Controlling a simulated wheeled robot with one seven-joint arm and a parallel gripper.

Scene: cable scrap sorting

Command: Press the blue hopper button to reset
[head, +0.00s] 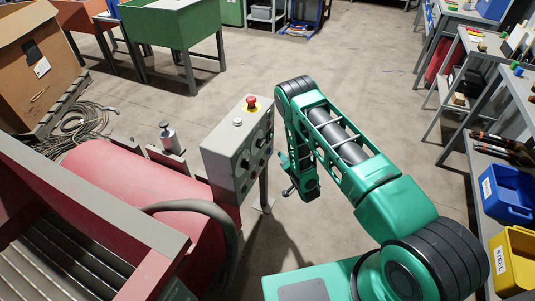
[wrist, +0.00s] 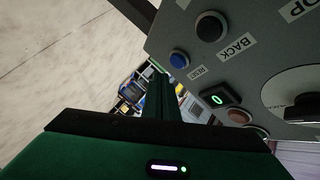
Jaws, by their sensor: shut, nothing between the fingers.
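The grey control box (head: 230,160) stands on a post left of my arm in the head view; its button face is turned toward my gripper. In the wrist view the box face (wrist: 250,60) fills the upper right. The blue button (wrist: 179,59) sits near its edge, beside a small label that seems to read RESET. My gripper (wrist: 155,72) is shut and empty, its tip just left of and below the blue button in the picture. I cannot tell the gap in depth. In the head view my gripper (head: 288,191) is right of the box, and the blue button cannot be made out.
A black button (wrist: 210,27) marked BACK, a green-lit switch (wrist: 220,98) and a dial are close to the blue button. A red stop button (head: 251,103) tops the box. A red machine (head: 130,190) with a hose is at left. Open floor lies behind the box.

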